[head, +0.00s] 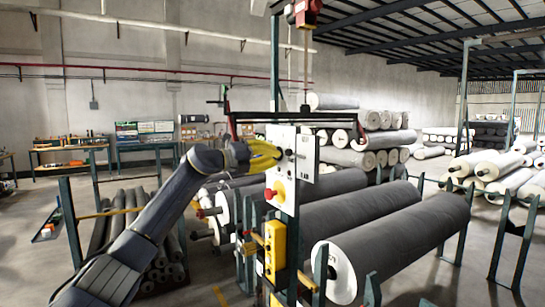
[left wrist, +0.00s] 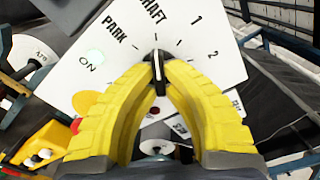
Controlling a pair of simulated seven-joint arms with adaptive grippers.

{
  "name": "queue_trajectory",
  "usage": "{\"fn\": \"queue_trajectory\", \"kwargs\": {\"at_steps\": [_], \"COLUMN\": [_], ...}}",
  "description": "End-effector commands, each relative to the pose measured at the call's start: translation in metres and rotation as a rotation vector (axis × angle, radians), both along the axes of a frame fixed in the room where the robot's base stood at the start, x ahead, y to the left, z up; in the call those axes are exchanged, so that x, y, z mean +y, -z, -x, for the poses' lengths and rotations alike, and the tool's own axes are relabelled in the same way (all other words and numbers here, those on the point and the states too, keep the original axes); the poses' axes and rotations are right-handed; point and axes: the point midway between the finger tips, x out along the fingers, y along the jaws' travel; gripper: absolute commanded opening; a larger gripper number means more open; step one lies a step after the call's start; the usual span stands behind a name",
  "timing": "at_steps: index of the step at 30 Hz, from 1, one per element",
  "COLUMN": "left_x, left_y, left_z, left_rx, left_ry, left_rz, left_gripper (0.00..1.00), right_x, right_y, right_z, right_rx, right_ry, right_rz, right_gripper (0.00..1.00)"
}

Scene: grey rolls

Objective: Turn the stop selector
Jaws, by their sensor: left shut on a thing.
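The stop selector is a small black knob (left wrist: 159,86) on a white control panel (left wrist: 205,62). In the left wrist view, the printed words PARK and part of another ending in HAFT, and the numbers 1 and 2, stand around it. The knob's handle runs nearly upright in that view. My left gripper (left wrist: 158,62) has yellow fingers, shut on the knob from both sides; the fingertips partly hide it. In the head view my left gripper (head: 281,150) reaches the panel (head: 303,166) from the left. My right gripper is not in view.
A red button on a yellow plate (head: 276,192) sits low on the panel. A yellow box (head: 274,247) hangs on the post below. Large grey rolls (head: 395,240) lie on racks to the right.

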Motion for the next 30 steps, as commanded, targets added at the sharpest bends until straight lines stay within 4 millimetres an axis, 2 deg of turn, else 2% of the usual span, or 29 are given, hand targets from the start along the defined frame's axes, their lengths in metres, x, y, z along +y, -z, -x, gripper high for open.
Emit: {"fn": "queue_trajectory", "kwargs": {"at_steps": [11,12,18,26,30], "left_x": [0.000,0.000,0.000,0.001,0.010], "left_y": [0.000,0.000,0.000,0.000,0.000], "left_z": [0.000,0.000,0.000,0.000,0.005], "left_rx": [-0.004,-0.004,-0.003,-0.004,-0.004], "left_ry": [-0.001,-0.001,0.000,-0.001,-0.002], "left_rz": [-0.002,-0.002,-0.002,-0.002,-0.001], "left_gripper": [0.00,0.12,0.33,0.33,0.33], "right_x": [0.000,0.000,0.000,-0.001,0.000], "right_y": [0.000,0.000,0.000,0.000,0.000], "right_z": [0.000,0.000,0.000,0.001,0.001], "right_rx": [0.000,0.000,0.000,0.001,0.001], "right_ry": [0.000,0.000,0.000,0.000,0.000], "right_rz": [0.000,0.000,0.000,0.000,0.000], "right_gripper": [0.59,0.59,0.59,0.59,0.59]}}
